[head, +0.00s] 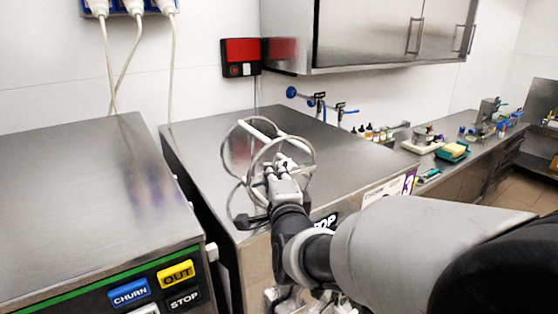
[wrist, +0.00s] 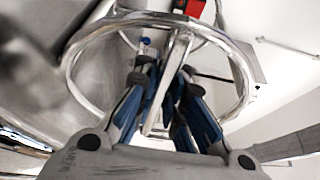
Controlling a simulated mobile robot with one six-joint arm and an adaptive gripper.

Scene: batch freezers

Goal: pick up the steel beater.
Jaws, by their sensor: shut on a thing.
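The steel beater (head: 297,143) shows in the head view as shiny rings joined by bars, over the top of the middle steel machine. My gripper (head: 280,170) reaches it from the near side and is shut on it. In the wrist view the beater (wrist: 163,90) has a straight bar between the blue-padded fingers of my gripper (wrist: 163,88), with its large ring curving around both sides. My fingers and wrist hide part of it in the head view. I cannot tell whether its lower edge touches the steel top.
A freezer with CHURN, OUT and STOP buttons (head: 184,300) stands at left, across a narrow dark gap. A steel wall cabinet (head: 365,35) and red-black wall box (head: 241,57) are behind. Small bottles (head: 375,133) and a scale (head: 423,146) stand on the right-hand counter.

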